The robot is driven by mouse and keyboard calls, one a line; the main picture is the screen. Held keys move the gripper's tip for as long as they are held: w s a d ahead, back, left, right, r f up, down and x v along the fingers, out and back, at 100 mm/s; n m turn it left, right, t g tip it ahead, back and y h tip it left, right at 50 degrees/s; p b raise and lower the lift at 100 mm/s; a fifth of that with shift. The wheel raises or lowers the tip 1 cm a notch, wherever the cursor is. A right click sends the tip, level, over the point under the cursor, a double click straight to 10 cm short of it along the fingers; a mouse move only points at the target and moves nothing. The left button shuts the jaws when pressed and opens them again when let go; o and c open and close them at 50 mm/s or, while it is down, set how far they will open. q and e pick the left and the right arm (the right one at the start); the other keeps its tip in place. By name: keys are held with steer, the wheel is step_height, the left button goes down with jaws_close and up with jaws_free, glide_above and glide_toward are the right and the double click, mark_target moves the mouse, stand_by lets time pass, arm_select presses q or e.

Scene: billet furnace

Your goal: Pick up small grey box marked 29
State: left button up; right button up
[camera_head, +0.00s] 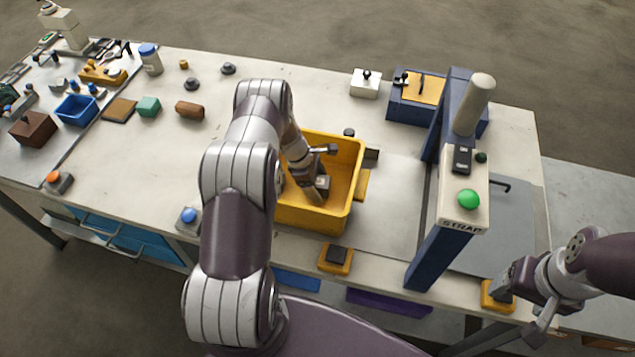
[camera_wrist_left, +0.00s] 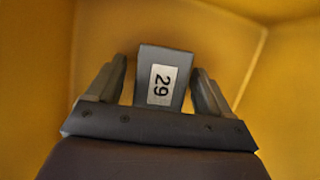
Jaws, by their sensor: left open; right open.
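The small grey box marked 29 (camera_wrist_left: 165,68) is in the left wrist view, inside the yellow bin, with its white label facing the camera. My left gripper (camera_wrist_left: 162,85) is open, with one finger on each side of the box and a narrow gap showing on both sides. In the head view my left gripper (camera_head: 318,192) reaches down into the yellow bin (camera_head: 347,190), and a grey box with a light label shows at its fingers. My right gripper (camera_head: 520,305) is open at the lower right, by the table's front edge, away from the bin.
A blue strapping frame with a green button (camera_head: 468,199) stands right of the bin. A yellow-based black button (camera_head: 337,258) is at the front edge. The table centre-left is clear.

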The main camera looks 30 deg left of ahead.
arm_select(q)
steer(key=shift+d, duration=0.1)
steer(key=c, duration=1.2)
steer(key=shift+r, duration=0.1)
